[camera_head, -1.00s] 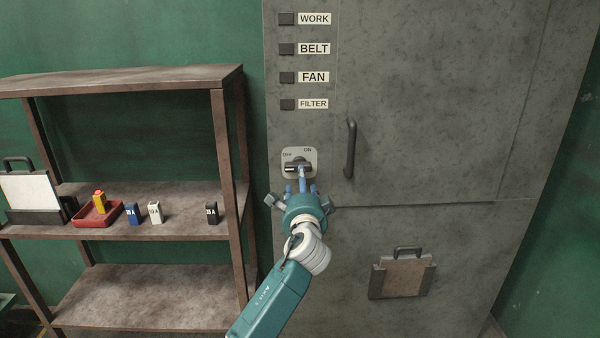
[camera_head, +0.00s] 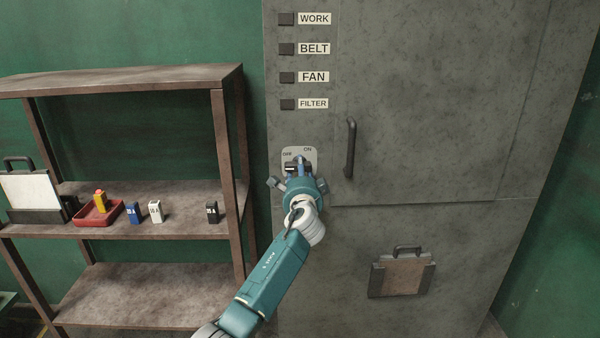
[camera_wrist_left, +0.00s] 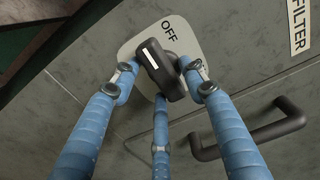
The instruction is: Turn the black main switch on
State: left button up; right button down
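The black main switch (camera_wrist_left: 172,78) is a rotary knob with a white mark, on a pale plate (camera_head: 308,158) on the grey cabinet. In the left wrist view the mark end is beside the word OFF. My left gripper (camera_head: 303,170) is at the switch, and it also shows in the left wrist view (camera_wrist_left: 165,88). Its three blue fingers stand around the knob. The left finger appears slightly apart from it; the right finger is very close, and I cannot tell if it touches. The gripper covers much of the switch in the head view. My right gripper is not in view.
A black handle (camera_head: 350,148) sits right of the switch. Labelled black buttons (camera_head: 287,77) run up the cabinet above. A brown shelf (camera_head: 120,232) with a red tray (camera_head: 82,220) and small blocks stands left. A holder (camera_head: 402,275) hangs lower right.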

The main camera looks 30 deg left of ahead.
pick_arm(q)
jog(key=c, duration=0.8)
jog(key=m+p, duration=0.4)
jog(key=m, duration=0.2)
jog(key=m+p, duration=0.5)
jog(key=m, duration=0.1)
jog(key=m+p, duration=0.4)
jog(key=m, duration=0.1)
jog(key=shift+s+a+r+m, duration=0.2)
jog(key=shift+a+r+m, duration=0.1)
jog(key=shift+m, duration=0.1)
jog(key=shift+p, duration=0.35)
jog(key=o, duration=1.2)
